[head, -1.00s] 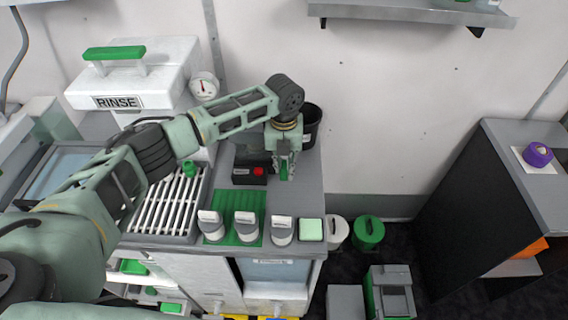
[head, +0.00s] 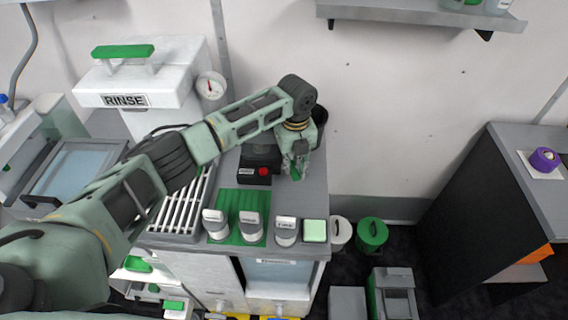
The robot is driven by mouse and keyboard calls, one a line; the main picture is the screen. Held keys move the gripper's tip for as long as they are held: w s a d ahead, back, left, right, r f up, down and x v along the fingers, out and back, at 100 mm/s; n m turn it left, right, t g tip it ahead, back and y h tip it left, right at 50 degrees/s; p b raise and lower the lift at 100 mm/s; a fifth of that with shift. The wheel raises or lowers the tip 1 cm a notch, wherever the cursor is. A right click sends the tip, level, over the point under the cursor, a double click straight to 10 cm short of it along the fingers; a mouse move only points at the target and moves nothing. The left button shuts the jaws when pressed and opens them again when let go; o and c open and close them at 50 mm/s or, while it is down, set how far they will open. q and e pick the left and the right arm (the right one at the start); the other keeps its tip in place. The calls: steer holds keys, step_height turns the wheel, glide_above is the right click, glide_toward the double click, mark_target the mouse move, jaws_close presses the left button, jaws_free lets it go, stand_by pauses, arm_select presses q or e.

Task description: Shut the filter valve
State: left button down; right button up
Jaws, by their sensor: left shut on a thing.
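My left gripper (head: 295,172) reaches down over the grey counter, beside the black device with a red button. It is shut on a small green handle (head: 296,170), which it mostly hides. This may be the handle of the filter valve, but the valve body is hidden behind my gripper and wrist, so I cannot tell its position. My right gripper is not in view.
The black device with a red button (head: 254,176) is just left of my gripper. The white RINSE unit (head: 150,80) is left.

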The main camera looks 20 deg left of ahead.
arm_select(q)
steer(key=d+n, duration=0.1)
steer(key=n, duration=0.1)
steer(key=w+n, duration=0.1)
steer(key=n, duration=0.1)
steer(key=shift+w+d+r+p, duration=0.15)
steer(key=shift+d+p, duration=0.2)
steer(key=shift+d, duration=0.05)
steer(key=n, duration=0.1)
steer(key=w+n, duration=0.1)
steer(key=n, duration=0.1)
steer(key=shift+d, duration=0.2)
steer(key=shift+w+n, duration=0.25)
steer(key=shift+n, duration=0.25)
steer(key=shift+w+r, duration=0.1)
steer(key=c, duration=1.9)
jaws_free()
steer(key=shift+d, duration=0.1)
steer(key=shift+o, duration=1.3)
step_height(320, 180, up, 12)
